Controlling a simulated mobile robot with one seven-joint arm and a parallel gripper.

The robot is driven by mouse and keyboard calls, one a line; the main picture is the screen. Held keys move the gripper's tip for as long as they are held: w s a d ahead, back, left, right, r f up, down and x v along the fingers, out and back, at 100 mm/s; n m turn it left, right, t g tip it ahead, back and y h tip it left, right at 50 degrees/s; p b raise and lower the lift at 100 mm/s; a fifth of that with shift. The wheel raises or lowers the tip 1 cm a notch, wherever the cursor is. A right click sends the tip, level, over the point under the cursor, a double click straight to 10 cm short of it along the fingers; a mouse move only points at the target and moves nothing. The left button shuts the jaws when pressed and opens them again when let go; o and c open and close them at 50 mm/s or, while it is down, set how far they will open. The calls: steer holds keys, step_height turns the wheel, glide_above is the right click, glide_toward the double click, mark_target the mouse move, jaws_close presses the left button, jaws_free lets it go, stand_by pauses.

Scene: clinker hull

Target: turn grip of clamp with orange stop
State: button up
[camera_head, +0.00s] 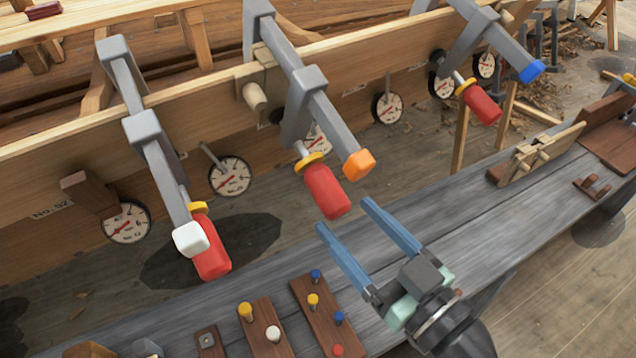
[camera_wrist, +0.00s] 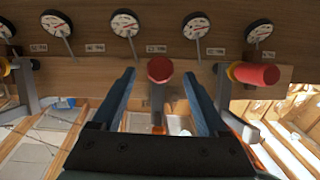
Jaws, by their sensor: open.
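The clamp with the orange stop (camera_head: 359,164) hangs on the plank in the middle of the head view, its grey bar slanting down. Its red grip (camera_head: 325,190), with a yellow collar, hangs below the plank beside the stop. My gripper (camera_head: 344,214) is open and empty, its two blue fingers pointing at the grip's lower end. In the wrist view the red grip (camera_wrist: 160,70) shows end-on between the fingertips, with a gap on each side. A bit of the orange stop (camera_wrist: 158,129) shows below it, partly hidden by my gripper.
A clamp with a white stop (camera_head: 191,239) stands left, and one with a blue stop (camera_head: 531,71) right. Several dial gauges (camera_head: 230,175) hang along the plank (camera_head: 60,150). The grey bench (camera_head: 450,195) below carries peg boards (camera_head: 318,315) and a wooden vise (camera_head: 540,153).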

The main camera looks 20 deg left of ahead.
mark_target(319, 187)
steer(key=x, duration=0.8)
jaws_close()
